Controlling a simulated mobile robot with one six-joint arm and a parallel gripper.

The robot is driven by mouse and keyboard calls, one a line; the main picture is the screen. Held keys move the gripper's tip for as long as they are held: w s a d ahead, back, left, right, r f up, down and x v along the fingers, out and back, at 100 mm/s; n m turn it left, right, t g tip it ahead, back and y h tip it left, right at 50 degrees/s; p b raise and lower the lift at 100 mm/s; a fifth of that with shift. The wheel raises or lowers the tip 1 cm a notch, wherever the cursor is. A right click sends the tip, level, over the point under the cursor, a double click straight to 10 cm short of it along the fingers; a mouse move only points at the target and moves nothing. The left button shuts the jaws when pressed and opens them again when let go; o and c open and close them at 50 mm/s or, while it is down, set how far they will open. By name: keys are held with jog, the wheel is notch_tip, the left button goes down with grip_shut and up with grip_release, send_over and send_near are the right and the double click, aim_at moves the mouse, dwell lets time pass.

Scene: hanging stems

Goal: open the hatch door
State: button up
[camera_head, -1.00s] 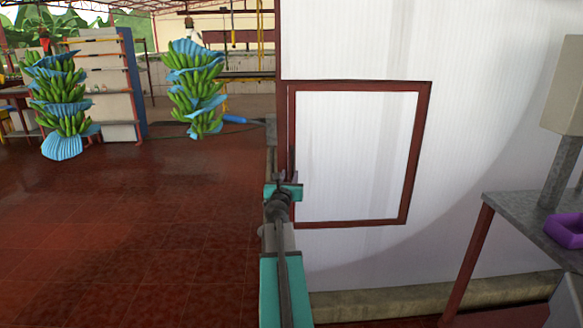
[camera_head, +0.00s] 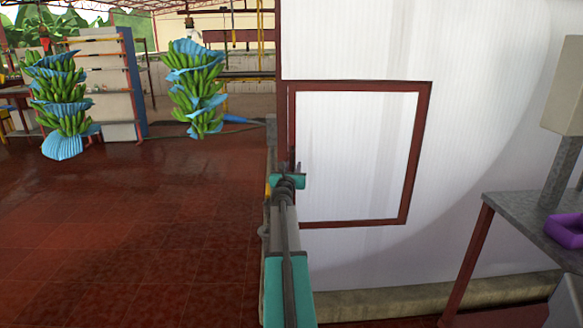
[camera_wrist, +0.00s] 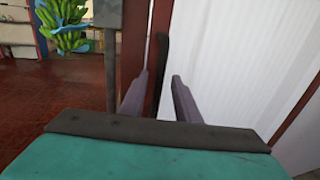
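The hatch door (camera_head: 358,150) is a white panel with a red-brown frame, set in the white wall and looking closed. In the wrist view its white surface (camera_wrist: 225,60) fills the upper right. A dark upright handle (camera_wrist: 161,55) stands near its left edge. My gripper (camera_wrist: 158,82) is open, with one finger on each side of the handle's lower part as seen there. I cannot tell whether either finger touches it. In the head view my gripper (camera_head: 291,168) is at the door's left edge, and my wrist hides part of that edge.
A grey metal post (camera_wrist: 110,60) stands just left of my gripper. A table (camera_head: 530,225) with a purple tray (camera_head: 563,230) is at the right. Two hanging banana stems (camera_head: 195,88) are at the back left. The red tiled floor (camera_head: 130,230) is clear.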

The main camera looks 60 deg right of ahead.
jog(key=shift+x, duration=0.85)
grip_shut()
